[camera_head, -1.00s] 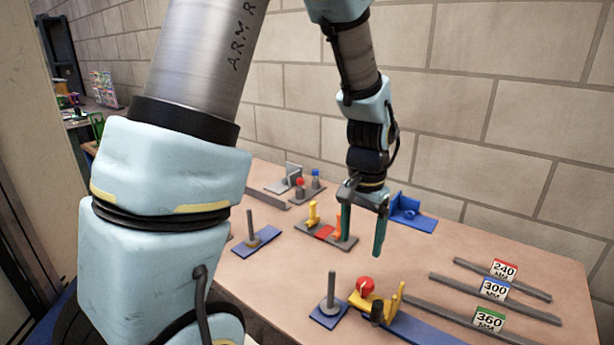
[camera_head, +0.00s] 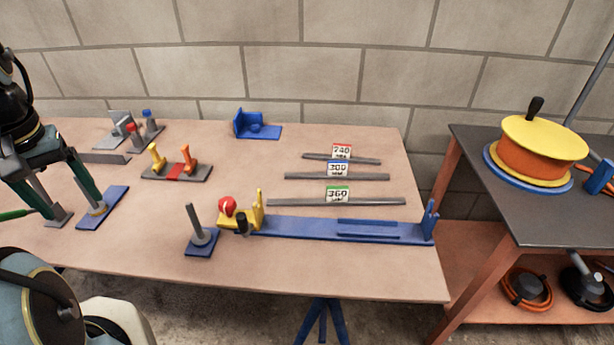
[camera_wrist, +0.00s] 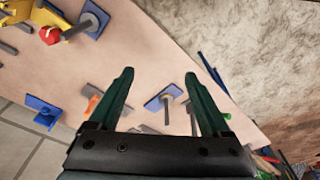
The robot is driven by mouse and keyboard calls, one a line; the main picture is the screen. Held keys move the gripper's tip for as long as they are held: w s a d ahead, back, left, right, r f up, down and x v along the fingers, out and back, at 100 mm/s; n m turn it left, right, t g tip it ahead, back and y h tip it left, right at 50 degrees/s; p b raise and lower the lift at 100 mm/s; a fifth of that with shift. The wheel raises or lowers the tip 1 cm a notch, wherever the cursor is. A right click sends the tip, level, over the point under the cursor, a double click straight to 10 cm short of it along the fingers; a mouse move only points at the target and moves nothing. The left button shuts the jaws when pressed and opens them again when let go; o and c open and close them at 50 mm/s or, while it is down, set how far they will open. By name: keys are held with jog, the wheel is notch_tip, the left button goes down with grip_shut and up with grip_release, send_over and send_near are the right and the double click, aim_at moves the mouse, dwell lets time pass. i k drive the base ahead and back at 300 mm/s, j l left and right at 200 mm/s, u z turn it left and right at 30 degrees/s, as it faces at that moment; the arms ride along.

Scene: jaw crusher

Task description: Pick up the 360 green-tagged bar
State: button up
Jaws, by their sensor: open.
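The 360 green-tagged bar (camera_head: 375,202) is a thin grey bar lying on the table, with a white and green 360 tag (camera_head: 338,194) near its middle. It is the nearest of three tagged bars, just behind the long blue fixture. My gripper (camera_head: 72,209) is at the far left of the table in the head view, far from the bar. Its dark green fingers are apart and empty in the wrist view (camera_wrist: 160,105). A blue base with a grey post (camera_wrist: 166,103) shows between and beyond the fingers there.
The 300 bar (camera_head: 375,177) and 240 bar (camera_head: 365,161) lie behind. The blue fixture (camera_head: 300,229) with a yellow end and red knob (camera_head: 227,206) lies in front. A post stand (camera_head: 201,240) is left of it. The table's front right is clear. A dark side table (camera_head: 530,214) stands right.

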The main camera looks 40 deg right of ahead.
aim_at(336, 194)
jog(key=k+l+u, duration=0.4)
jog(key=k+l, duration=0.7)
jog(key=k+l+u, duration=0.2)
jog(key=l, duration=0.25)
jog(key=i, duration=0.1)
